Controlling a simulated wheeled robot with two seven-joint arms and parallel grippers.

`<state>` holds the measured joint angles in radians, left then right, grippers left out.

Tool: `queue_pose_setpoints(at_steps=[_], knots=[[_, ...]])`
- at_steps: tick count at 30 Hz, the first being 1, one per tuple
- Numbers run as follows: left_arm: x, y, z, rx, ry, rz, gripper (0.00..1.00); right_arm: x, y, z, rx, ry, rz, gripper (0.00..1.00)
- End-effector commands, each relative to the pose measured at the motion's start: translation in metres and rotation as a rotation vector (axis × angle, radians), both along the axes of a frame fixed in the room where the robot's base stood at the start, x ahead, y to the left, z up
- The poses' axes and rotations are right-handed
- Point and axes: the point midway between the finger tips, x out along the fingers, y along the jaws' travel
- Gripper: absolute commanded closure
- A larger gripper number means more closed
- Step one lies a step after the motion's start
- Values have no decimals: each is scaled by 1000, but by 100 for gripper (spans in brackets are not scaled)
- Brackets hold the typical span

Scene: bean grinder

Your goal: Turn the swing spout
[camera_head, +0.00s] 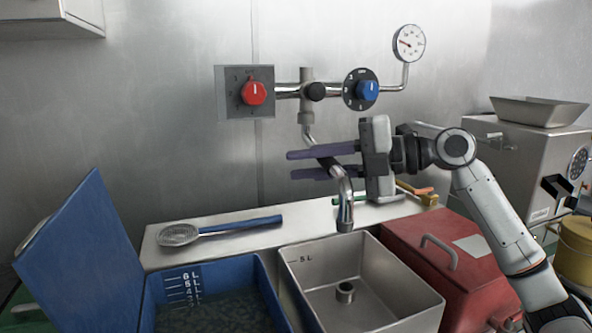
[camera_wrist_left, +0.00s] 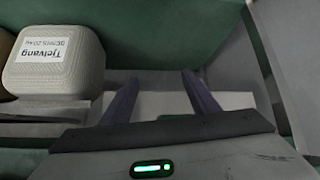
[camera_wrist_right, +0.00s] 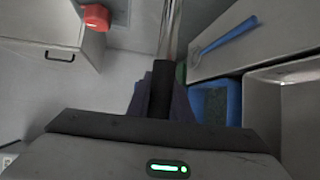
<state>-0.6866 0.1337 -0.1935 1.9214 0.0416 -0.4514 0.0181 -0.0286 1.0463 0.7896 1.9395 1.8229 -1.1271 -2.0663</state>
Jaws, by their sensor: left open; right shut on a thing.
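The chrome swing spout (camera_head: 346,193) hangs from the wall pipe between the two valves and curves down to the right. Its open end is above the back right part of the steel basin (camera_head: 395,281). My right gripper (camera_head: 291,165) reaches in from the right and is shut on the spout's dark sleeve, one purple finger above and one below. In the right wrist view the dark sleeve of the spout (camera_wrist_right: 161,92) stands between the fingers. My left gripper (camera_wrist_left: 160,88) is open and empty in the left wrist view, outside the head view.
A red knob (camera_head: 254,93), a blue knob (camera_head: 367,89) and a gauge (camera_head: 409,43) are on the wall. A blue tub (camera_head: 263,289) is left of the basin, a red box (camera_head: 455,250) right. A strainer (camera_head: 180,234) lies behind. A labelled block (camera_wrist_left: 55,65) is near my left gripper.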

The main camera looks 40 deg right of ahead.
Motion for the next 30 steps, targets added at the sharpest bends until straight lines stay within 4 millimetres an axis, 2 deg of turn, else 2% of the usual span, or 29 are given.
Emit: queue_pose_setpoints(at_steps=[11, 28, 29, 30], knots=[[4, -8, -1, -6, -12, -14, 45, -21, -24, 1, 0, -5, 168, 100], [5, -6, -2, -5, -12, -10, 45, -24, -28, 1, -2, -1, 201, 100], [5, -6, -2, -5, -12, -10, 45, -24, -28, 1, -2, -1, 201, 79], [5, -6, -2, -5, -12, -9, 45, -24, -28, 1, -2, -1, 201, 72]])
